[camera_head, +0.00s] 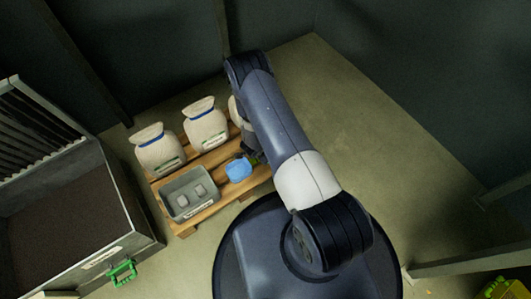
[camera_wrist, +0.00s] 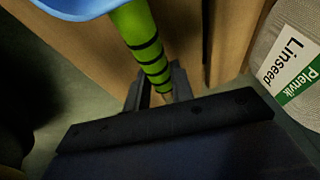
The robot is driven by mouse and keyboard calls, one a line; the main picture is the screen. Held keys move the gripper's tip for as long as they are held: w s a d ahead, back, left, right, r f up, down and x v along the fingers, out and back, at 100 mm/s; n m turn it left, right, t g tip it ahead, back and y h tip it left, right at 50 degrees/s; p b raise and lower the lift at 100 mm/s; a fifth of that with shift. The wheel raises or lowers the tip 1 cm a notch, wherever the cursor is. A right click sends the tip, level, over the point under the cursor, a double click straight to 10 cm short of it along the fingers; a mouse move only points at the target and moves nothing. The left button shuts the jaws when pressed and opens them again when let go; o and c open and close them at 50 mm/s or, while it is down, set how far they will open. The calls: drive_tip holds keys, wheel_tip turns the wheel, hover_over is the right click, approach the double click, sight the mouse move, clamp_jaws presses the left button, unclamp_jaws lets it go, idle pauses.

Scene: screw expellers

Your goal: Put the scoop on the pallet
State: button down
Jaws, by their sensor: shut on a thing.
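The scoop has a blue head (camera_head: 238,170) and, in the wrist view, a green handle with black bands (camera_wrist: 146,45). My gripper (camera_wrist: 155,92) is shut on the handle near its end. In the head view my gripper (camera_head: 254,156) is largely hidden by my arm. The scoop's head shows over the front right part of the wooden pallet (camera_head: 212,158), right of a grey bin. I cannot tell whether it touches the boards. Pallet boards (camera_wrist: 105,52) also show behind the handle in the wrist view.
Two pale sacks with blue ties, a left one (camera_head: 160,152) and a middle one (camera_head: 205,125), stand on the pallet; a third is partly behind my arm. A grey bin (camera_head: 188,192) holds small blocks. A large metal hopper (camera_head: 130,190) stands left. A sack labelled Linseed (camera_wrist: 290,62) is close at right.

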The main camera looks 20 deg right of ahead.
drive_tip(key=c, duration=1.2)
unclamp_jaws()
drive_tip(key=shift+c, duration=0.2)
drive_tip(key=p+v, duration=0.4)
drive_tip(key=v, duration=0.8)
